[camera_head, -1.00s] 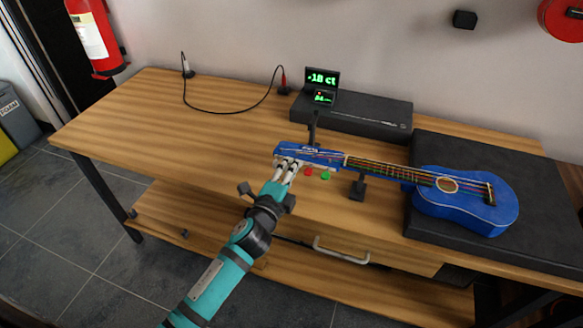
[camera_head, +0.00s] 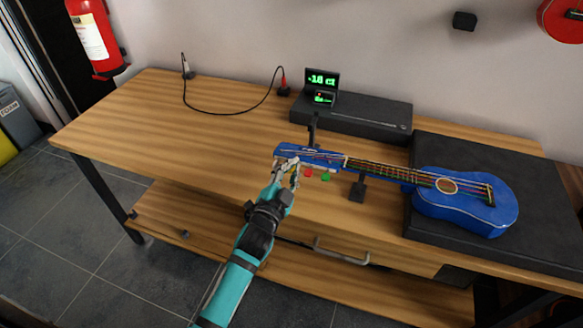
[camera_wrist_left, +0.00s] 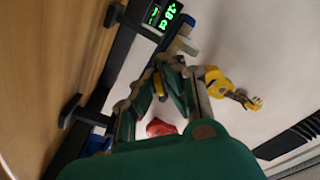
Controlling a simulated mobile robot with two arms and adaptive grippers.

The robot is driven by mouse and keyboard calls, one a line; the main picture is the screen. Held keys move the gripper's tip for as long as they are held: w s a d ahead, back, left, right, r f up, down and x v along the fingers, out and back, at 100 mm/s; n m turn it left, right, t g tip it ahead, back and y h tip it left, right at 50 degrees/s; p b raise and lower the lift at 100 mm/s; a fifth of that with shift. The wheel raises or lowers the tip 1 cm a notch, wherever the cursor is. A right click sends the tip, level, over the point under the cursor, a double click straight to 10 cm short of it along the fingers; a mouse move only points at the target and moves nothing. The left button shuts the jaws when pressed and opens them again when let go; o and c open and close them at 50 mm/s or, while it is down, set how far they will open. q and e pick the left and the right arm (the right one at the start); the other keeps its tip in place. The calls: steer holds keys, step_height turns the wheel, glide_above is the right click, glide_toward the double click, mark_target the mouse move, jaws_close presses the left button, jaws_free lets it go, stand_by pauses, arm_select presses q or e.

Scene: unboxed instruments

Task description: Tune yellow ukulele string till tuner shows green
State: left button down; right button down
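The blue ukulele (camera_head: 465,204) lies across the table with its headstock (camera_head: 320,156) to the left and coloured strings along its neck. Red (camera_head: 308,172) and green (camera_head: 325,176) tuning pegs show on the headstock's near side. My left gripper (camera_head: 287,167) is at the end of the headstock. In the left wrist view its fingertips close around a small yellow tuning peg (camera_wrist_left: 158,85), mostly hidden between them. The tuner (camera_head: 322,79) shows green digits that look like -18 ct, with a small red mark below. My right gripper is not in view.
Black stands (camera_head: 357,188) support the neck. A dark box (camera_head: 368,115) stands behind, and a dark mat (camera_head: 540,185) lies under the ukulele body. A cable (camera_head: 232,112) lies at the back. The left of the wooden table (camera_head: 140,125) is clear.

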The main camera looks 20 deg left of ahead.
arm_select(q)
steer(key=shift+n, duration=1.2)
steer(key=c, duration=2)
jaws_free()
steer(key=o, duration=0.5)
steer(key=shift+o, duration=0.2)
